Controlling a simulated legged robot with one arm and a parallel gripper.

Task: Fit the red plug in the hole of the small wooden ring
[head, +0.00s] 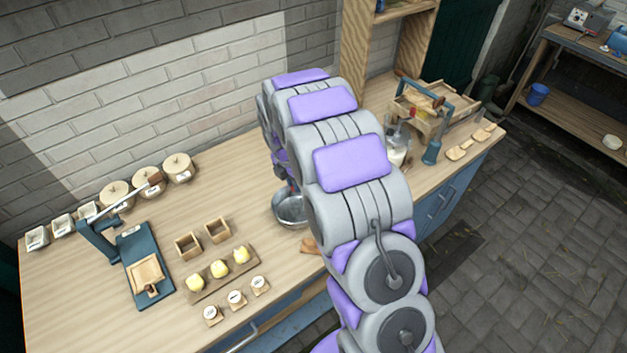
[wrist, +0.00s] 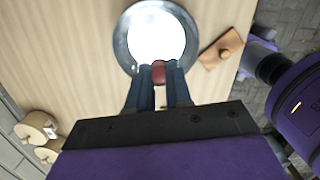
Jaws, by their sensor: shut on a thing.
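My gripper (wrist: 159,68) is shut on the red plug (wrist: 159,74), which shows as a small reddish piece between the two dark blue fingertips. The fingertips are at the near rim of a round metal bowl in the wrist view; I cannot tell their height above it.
The metal bowl (head: 288,210) stands on the wooden counter (head: 225,180), bright white inside in the wrist view (wrist: 156,35). Left are yellow lumps on a board (head: 195,293), two small wooden boxes (head: 217,231) and a blue press (head: 150,262). A glass jar (head: 398,150) stands right.

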